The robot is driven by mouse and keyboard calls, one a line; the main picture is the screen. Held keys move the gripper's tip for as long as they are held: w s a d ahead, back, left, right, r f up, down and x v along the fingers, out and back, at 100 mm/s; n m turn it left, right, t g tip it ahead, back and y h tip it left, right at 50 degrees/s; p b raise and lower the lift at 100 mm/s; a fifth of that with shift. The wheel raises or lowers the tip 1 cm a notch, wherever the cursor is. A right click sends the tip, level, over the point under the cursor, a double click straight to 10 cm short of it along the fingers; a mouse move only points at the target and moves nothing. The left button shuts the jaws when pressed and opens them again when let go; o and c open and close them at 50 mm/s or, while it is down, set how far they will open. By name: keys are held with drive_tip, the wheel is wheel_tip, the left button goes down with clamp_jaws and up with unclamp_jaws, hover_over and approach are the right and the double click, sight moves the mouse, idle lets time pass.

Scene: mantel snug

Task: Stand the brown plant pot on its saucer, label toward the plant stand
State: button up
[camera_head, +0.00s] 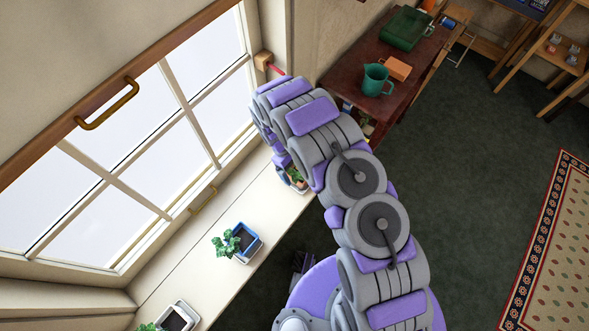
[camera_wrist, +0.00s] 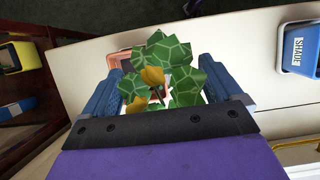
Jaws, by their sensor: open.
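A potted plant with green, faceted leaves (camera_wrist: 165,75) and a few yellow-brown ones fills the middle of the wrist view. Part of its brown pot (camera_wrist: 118,60) shows beyond the leaves. My gripper (camera_wrist: 158,70) is open, with one blue-grey finger on each side of the plant. I cannot tell whether either finger touches the pot. In the head view the brown pot (camera_head: 297,177) is at the far end of the pale sill, partly hidden by my arm. The leaves hide most of the pot; its label and a saucer cannot be made out.
A blue pot (camera_head: 246,240), labelled SHADE in the wrist view (camera_wrist: 299,46), stands on the sill (camera_head: 200,275). A pale pot (camera_head: 178,317) is nearer. The window is alongside. A dark red table (camera_head: 350,75) with a green jug (camera_head: 376,80) stands beyond.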

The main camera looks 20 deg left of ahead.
drive_tip(key=p+v, duration=0.2)
drive_tip(key=v, duration=0.9)
drive_tip(key=shift+a+r+p, duration=0.1)
drive_tip(key=shift+r+p, duration=0.2)
drive_tip(key=shift+p, duration=0.1)
drive_tip(key=shift+w+r, duration=0.1)
drive_tip(key=shift+r, duration=0.1)
drive_tip(key=s+d+r+m+y, duration=0.15)
drive_tip(key=d+r+m, duration=0.55)
drive_tip(key=d+r, duration=1.6)
drive_tip(key=s+d+r+m+y, duration=0.1)
drive_tip(key=s+d+r+m, duration=0.35)
drive_tip(key=s+r, duration=0.6)
drive_tip(key=s+d+r+m+y, duration=0.1)
drive_tip(key=s+d+m, duration=0.1)
drive_tip(key=s, duration=1.4)
drive_tip(key=shift+s+d+r+y, duration=0.3)
drive_tip(key=shift+s+d+y, duration=0.05)
drive_tip(key=shift+d, duration=0.35)
